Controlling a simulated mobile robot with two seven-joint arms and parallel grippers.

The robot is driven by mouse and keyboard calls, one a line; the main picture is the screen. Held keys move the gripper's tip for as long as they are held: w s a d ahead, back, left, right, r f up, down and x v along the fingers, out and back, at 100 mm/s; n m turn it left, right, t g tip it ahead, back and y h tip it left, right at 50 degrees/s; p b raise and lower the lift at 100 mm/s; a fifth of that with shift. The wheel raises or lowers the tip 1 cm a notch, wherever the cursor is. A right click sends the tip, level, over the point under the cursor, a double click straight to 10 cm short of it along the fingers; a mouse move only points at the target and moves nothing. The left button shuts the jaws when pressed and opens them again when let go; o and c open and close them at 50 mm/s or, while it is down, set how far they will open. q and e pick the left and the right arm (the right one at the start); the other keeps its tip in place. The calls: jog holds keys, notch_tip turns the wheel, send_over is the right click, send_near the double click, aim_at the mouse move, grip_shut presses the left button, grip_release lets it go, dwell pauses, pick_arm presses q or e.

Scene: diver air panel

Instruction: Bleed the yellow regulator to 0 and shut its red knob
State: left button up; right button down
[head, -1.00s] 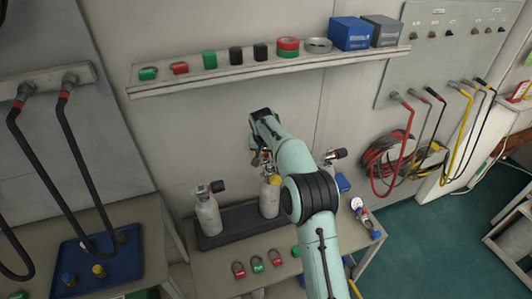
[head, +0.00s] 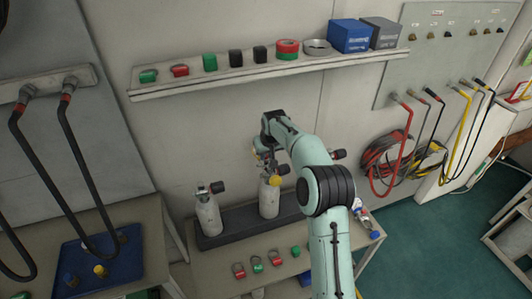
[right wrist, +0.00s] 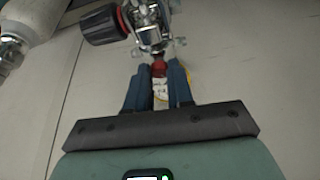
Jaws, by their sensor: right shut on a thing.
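The yellow regulator sits on top of the middle grey cylinder (head: 269,201) in the rack. Its round yellow gauge (head: 274,181) shows in the head view, but no reading can be made out. My right gripper (head: 265,157) is at the regulator from above, its fingers partly hidden by my wrist. In the right wrist view, its blue fingers (right wrist: 159,75) are shut on the small red knob (right wrist: 159,68). A yellow rim (right wrist: 188,76) shows behind the right finger. A black knob with a red ring (right wrist: 101,25) is beyond. My left gripper is out of view.
Another cylinder (head: 207,214) stands to the left in the dark rack (head: 235,233). My arm hides most of the cylinder position on the right. Several padlocks, one of them red (head: 239,270), lie along the table front. A wall shelf (head: 200,83) runs above.

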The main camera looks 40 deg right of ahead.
jog(key=n, duration=0.2)
jog(key=n+y, duration=0.1)
jog(key=n, duration=0.1)
jog(key=n+y, duration=0.1)
jog(key=n, duration=0.1)
jog(key=shift+d, duration=0.3)
jog(key=n+y, duration=0.1)
jog(key=n, duration=0.2)
jog(key=n+y, duration=0.1)
jog(key=n, duration=0.2)
jog(key=shift+w+d+g, duration=0.1)
jog(key=shift+d+g, duration=0.05)
jog(key=shift+g, duration=0.25)
jog(key=c, duration=1)
grip_release()
jog(key=shift+y, duration=0.3)
